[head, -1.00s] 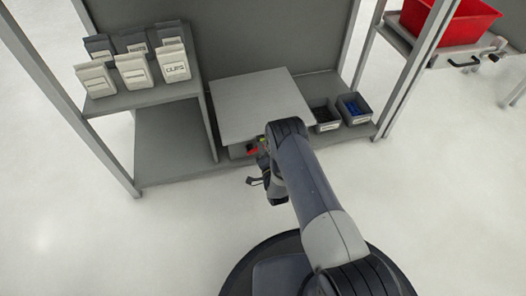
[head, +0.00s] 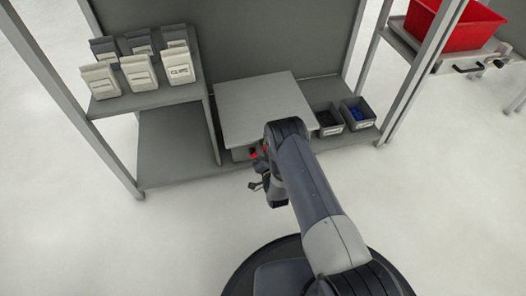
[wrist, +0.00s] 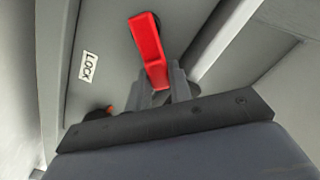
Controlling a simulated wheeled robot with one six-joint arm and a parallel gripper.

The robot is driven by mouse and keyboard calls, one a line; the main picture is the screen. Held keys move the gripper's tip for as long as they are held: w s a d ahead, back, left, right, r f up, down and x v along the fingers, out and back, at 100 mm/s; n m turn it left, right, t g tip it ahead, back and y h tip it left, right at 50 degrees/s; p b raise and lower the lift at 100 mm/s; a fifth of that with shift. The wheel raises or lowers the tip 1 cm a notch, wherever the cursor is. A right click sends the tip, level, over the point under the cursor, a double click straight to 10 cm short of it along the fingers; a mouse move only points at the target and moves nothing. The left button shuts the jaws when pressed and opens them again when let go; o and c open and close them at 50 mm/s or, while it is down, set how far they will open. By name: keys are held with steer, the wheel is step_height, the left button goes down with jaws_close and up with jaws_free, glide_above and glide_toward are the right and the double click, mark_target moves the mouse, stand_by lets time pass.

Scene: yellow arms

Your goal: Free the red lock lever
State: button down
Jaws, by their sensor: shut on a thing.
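The red lock lever (wrist: 147,42) stands out from a grey panel (wrist: 105,35) in the wrist view, beside a white "LOCK" label (wrist: 89,66). My gripper (wrist: 161,80) is shut on the lever's lower end, its grey fingers on either side. In the head view the lever (head: 253,155) is a small red patch on the front of a grey box (head: 262,100), just left of my arm. My arm hides most of the gripper and part of the box front there.
The box stands on a grey shelf unit, with bins (head: 327,118) to its right and labelled packets (head: 138,73) on a raised shelf to its left. A red crate (head: 455,22) is on a cart at the far right. The floor in front is clear.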

steer(key=c, duration=1.3)
jaws_free()
